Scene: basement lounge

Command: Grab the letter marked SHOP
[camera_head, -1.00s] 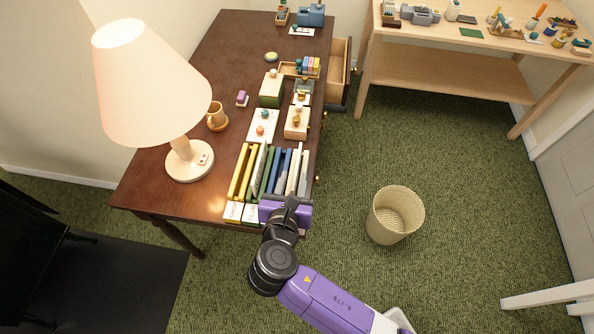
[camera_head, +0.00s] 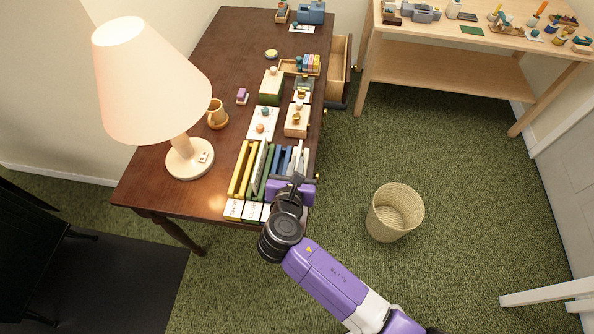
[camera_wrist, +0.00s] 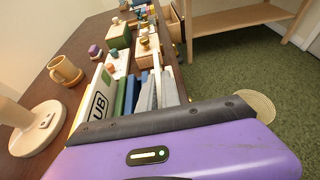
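A row of upright files or letters in yellow, green, blue and white (camera_head: 245,168) stands at the near edge of the dark desk. White labels (camera_head: 233,209) front the row; their writing is too small to read surely. In the wrist view, one white piece (camera_wrist: 98,104) shows the letters "UB". I cannot make out the word SHOP on anything. My gripper (camera_head: 297,181) is over the near right end of the row and hides part of it. Its fingertips are not clear, so I cannot tell its opening or whether it touches anything.
A lamp (camera_head: 189,158) and a mug (camera_head: 217,114) stand left of the row. A drawer (camera_head: 339,72) is open at the desk's right. A basket (camera_head: 394,212) stands on the carpet.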

